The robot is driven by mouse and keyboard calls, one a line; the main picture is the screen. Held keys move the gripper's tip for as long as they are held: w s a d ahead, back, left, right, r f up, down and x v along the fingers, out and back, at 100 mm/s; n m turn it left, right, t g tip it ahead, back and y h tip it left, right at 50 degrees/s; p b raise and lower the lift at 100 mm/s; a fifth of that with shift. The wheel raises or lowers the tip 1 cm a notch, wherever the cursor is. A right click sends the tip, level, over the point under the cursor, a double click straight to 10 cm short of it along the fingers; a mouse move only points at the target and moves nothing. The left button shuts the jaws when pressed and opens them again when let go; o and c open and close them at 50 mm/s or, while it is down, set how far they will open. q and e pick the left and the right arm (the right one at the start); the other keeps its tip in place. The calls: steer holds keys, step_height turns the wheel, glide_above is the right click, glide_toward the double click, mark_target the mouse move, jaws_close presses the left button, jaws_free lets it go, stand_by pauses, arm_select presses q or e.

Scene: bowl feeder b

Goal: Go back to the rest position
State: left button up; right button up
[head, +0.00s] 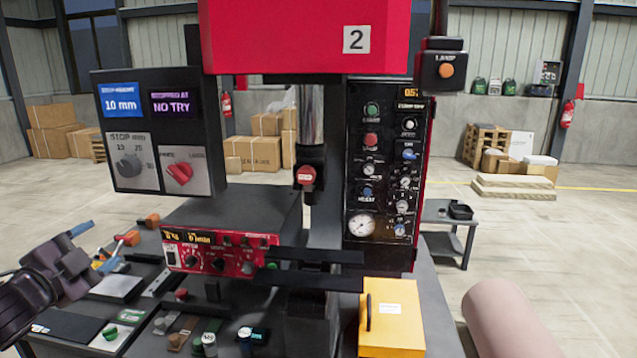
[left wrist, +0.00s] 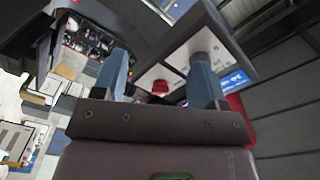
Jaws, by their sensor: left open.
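My left gripper (head: 97,250) is at the left of the head view, above the left part of the dark bench. In the left wrist view its two blue-grey fingers (left wrist: 158,80) stand apart with nothing between them. Beyond the fingers in that view is the control box with its red knob (left wrist: 160,87). In the head view the grey control box (head: 155,130) with a dial and a red knob (head: 179,174) stands to the right of and above the gripper. The gripper appears apart from it. My right gripper does not show in either view.
A red-topped machine (head: 290,35) stands mid-bench, with a black gauge panel (head: 385,170) on its right. A red control unit (head: 215,252) and a yellow box (head: 391,318) are in front. Small tools and parts lie on the bench's left side. Open floor lies beyond.

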arm_select(q)
steer(key=s+d+f+n+g+y, duration=0.1)
steer(key=s+d+f+n+g, duration=0.2)
steer(key=f, duration=1)
steer(key=s+f+n, duration=0.4)
steer(key=f, duration=0.8)
steer(key=s+d+f+n+g, duration=0.1)
steer(key=s+d+f+n, duration=0.1)
steer(key=s+d+f, duration=0.2)
steer(key=s+d+f+n+g+y, duration=0.1)
steer(key=s+d+f, duration=0.4)
steer(key=s+f, duration=0.5)
steer(key=shift+f+n+g, duration=0.7)
steer(key=shift+f+n, duration=0.15)
steer(key=shift+n, duration=0.25)
steer(key=shift+d, duration=0.1)
